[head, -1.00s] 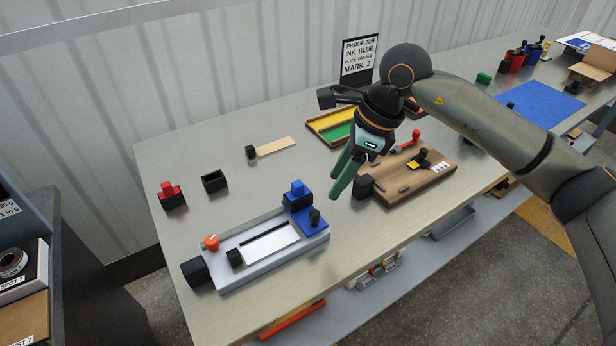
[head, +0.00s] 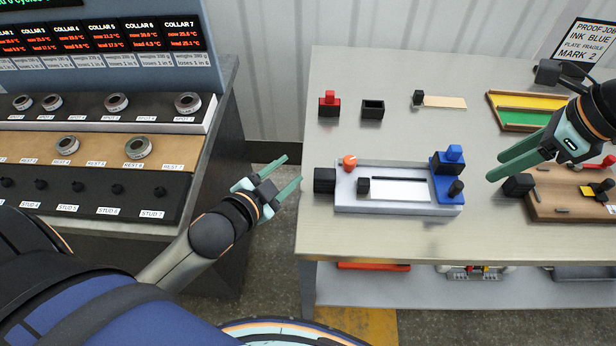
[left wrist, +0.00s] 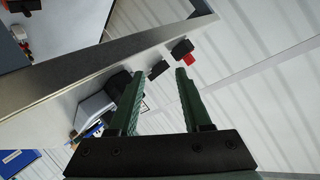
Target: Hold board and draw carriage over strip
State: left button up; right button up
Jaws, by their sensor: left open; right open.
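The light grey board (head: 346,196) lies on the metal bench with a black block (head: 325,180) at its left end and an orange knob. A white strip (head: 400,190) lies flat on it. The blue carriage (head: 446,186), with a blue knob and a black knob, stands at the board's right end. My left gripper (head: 291,169) is open and empty, left of the board and off the bench edge. Its open fingers (left wrist: 160,74) show in the left wrist view, where the board (left wrist: 95,110) is partly hidden. My right gripper (head: 490,168) is open and empty, right of the carriage.
A red-topped black block (head: 329,104), a black cup (head: 373,109) and a tan strip (head: 444,102) lie behind the board. A yellow-green tray (head: 505,98) and wooden board (head: 560,212) are at right. A collar rack (head: 90,150) stands at left; a floor gap separates it from the bench.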

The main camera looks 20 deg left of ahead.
aim_at(345, 165)
pick_arm(q)
jog(key=d+r+n+h, duration=0.1)
jog(key=d, duration=0.1)
jog(key=s+d+r+n+h, duration=0.1)
jog(key=r, duration=0.1)
jog(key=s+d+r+n+g+h, duration=0.1)
jog(key=d, duration=0.1)
jog(key=shift+s+d+r+h, duration=0.15)
jog(key=shift+d+r+h, duration=0.15)
jog(key=shift+s+d+r, duration=0.1)
jog(key=shift+d, duration=0.15)
jog(key=shift+d+h, duration=0.15)
jog(key=shift+h, duration=0.15)
jog(key=shift+g, duration=0.3)
jog(key=x, duration=1.2)
